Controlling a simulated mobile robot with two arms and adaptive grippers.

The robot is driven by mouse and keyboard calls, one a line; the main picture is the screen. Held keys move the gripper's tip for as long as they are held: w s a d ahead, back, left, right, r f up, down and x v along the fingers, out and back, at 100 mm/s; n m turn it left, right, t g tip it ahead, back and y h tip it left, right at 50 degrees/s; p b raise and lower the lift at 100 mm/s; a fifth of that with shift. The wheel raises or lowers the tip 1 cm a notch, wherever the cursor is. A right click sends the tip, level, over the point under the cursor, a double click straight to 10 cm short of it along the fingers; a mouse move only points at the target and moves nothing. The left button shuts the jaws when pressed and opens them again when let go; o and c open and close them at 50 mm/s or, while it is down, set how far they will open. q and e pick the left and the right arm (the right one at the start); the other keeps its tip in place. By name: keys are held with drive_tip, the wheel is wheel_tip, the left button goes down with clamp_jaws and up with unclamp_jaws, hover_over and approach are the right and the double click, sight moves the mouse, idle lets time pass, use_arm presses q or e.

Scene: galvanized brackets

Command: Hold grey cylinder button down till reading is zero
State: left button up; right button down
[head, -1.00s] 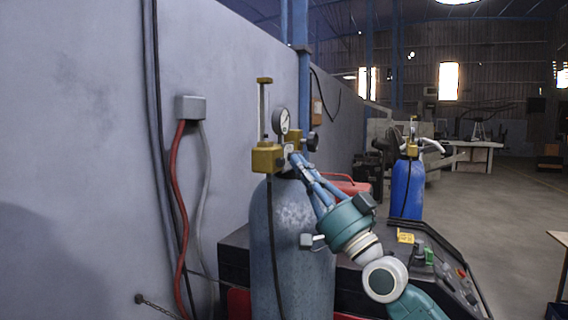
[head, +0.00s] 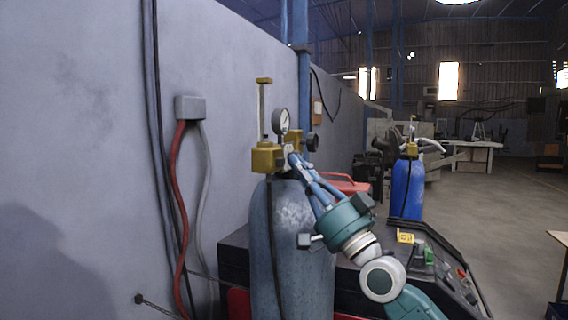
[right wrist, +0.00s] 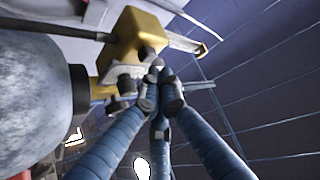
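The grey cylinder (head: 290,240) stands upright by the wall, with a brass valve block (head: 267,158) on top. A round pressure gauge (head: 281,121) with a pale face sits above the block; its reading is too small to make out. My right gripper (head: 294,160) reaches in from the lower right, its blue fingers drawn together at the block's right side. In the right wrist view the fingertips (right wrist: 161,92) meet close together below the brass block (right wrist: 138,38), against or very near its fittings. They cover the button. My left gripper is not in view.
A blue cylinder (head: 407,188) with its own brass valve stands farther back on the right. A dark machine with a control panel (head: 440,262) is beside the grey cylinder. A wall box (head: 190,108) with red and grey cables is on the left.

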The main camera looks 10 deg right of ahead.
drive_tip(key=shift+w+a, duration=0.15)
drive_tip(key=shift+a, duration=0.15)
drive_tip(key=shift+w+a, duration=0.25)
drive_tip(key=shift+a, duration=0.1)
idle(2.0)
drive_tip(key=shift+s+d+y, duration=0.3)
drive_tip(key=shift+s+d, duration=0.2)
drive_tip(key=shift+d, duration=0.2)
drive_tip(key=s+d, duration=0.1)
drive_tip(key=s+d+b, duration=0.1)
drive_tip(key=d, duration=0.2)
drive_tip(key=shift+s+d+b, duration=0.1)
drive_tip(key=shift+s+b, duration=0.3)
